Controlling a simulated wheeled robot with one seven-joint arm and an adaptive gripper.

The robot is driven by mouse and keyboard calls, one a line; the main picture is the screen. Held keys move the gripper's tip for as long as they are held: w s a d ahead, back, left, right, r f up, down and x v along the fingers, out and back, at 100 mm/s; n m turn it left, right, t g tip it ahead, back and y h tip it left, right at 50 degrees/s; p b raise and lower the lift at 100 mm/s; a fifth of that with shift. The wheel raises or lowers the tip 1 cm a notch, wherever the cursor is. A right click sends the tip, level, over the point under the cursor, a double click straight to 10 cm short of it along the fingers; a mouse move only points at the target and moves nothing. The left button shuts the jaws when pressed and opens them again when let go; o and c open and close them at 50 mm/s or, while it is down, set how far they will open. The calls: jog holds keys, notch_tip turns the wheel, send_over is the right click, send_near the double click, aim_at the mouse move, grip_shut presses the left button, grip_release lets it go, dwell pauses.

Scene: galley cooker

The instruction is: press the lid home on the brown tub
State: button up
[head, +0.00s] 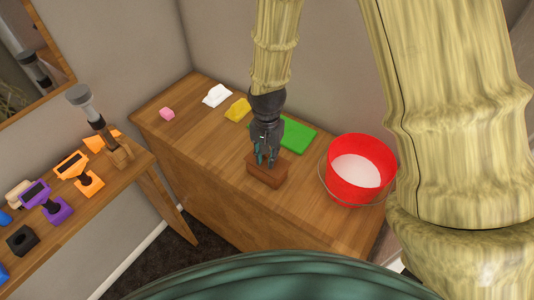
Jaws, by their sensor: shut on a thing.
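The brown tub (268,180) is a small rectangular brown box on the wooden counter, near its front edge. My gripper (265,163) points down at the top of the tub, with its fingers shut on what seems to be the lid. The lid is mostly hidden by the fingers and is the same brown as the tub. I cannot tell whether a gap is left between lid and tub.
A red bucket (362,198) with whitish contents and a wire handle stands right of the tub. A green board (297,135), a yellow cloth (238,110), a white cloth (217,95) and a pink block (167,114) lie behind. A wooden shelf (90,205) with several tools is at left.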

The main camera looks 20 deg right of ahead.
jog(key=shift+w+f, duration=0.2)
jog(key=shift+w, duration=0.1)
dwell(0.9)
jog(key=shift+f+p, duration=0.15)
jog(key=shift+p, duration=0.3)
dwell(1.0)
jog(key=o, duration=1.5)
jog(key=shift+r+p, duration=2.85)
jog(key=shift+r, duration=0.7)
